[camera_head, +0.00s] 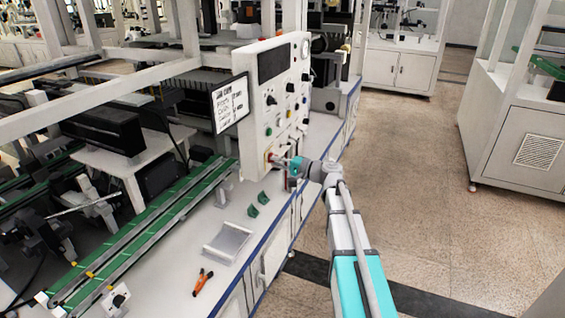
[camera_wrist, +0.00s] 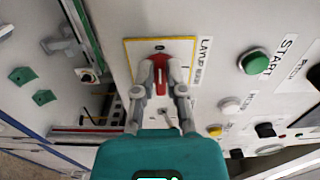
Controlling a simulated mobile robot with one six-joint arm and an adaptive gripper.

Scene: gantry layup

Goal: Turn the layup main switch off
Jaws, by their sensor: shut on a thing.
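The layup main switch is a red rotary handle (camera_wrist: 160,75) on a yellow-bordered plate (camera_wrist: 128,50), beside a label that begins "LAYUP". It is mounted low on the white control panel (camera_head: 260,145). My gripper (camera_wrist: 161,80) is shut on the red handle, with a grey finger on each side of it.
A green START button (camera_wrist: 253,61) and other buttons are right of the switch in the wrist view. On the bench lie green parts (camera_head: 258,204), a clear tray (camera_head: 227,242) and orange-handled pliers (camera_head: 203,282). Open floor (camera_head: 420,190) lies to the right.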

